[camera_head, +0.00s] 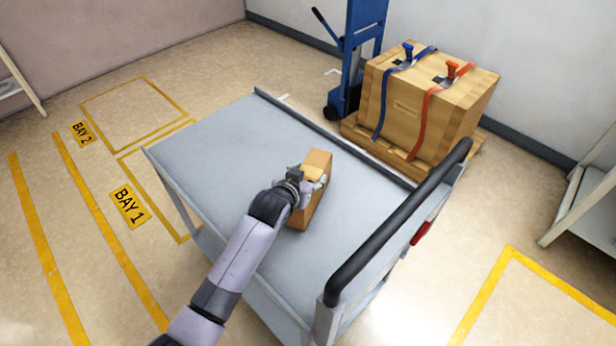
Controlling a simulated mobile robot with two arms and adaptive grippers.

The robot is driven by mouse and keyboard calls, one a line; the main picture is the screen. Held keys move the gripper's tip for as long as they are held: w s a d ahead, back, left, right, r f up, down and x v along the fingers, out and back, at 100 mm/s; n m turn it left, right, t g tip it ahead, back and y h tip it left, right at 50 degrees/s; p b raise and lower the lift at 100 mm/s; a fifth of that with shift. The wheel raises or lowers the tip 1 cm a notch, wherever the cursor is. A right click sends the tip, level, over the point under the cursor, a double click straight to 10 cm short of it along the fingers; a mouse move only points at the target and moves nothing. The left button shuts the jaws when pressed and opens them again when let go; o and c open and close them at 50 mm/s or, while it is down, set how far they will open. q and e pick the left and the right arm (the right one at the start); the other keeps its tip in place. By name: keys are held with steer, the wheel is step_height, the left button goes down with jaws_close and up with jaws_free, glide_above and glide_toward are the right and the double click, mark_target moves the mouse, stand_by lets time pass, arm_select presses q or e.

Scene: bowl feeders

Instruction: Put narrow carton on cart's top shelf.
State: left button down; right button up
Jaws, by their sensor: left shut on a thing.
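The narrow carton (319,163) is a brown upright box in the middle of the cart. My left gripper (313,183) is shut on it, and the hand covers part of its left side. The cart's top shelf (218,148) is a grey-blue flat deck directly under the carton. I cannot tell whether the carton's bottom touches the shelf or hangs just above it. My right gripper is not in view.
The rest of the top shelf is bare. A black push handle (395,224) rises along the cart's right end. A strapped wooden crate (400,103) on a pallet and a blue hand truck (357,50) stand behind. Yellow bay lines mark the floor.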

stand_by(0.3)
arm_select(q)
steer(key=c, duration=1.2)
jaws_free()
steer(key=shift+f, duration=0.25)
steer(key=o, duration=0.5)
steer(key=shift+r, duration=0.1)
steer(key=v, duration=1.2)
steer(key=shift+p, duration=0.3)
steer(key=shift+s, duration=0.1)
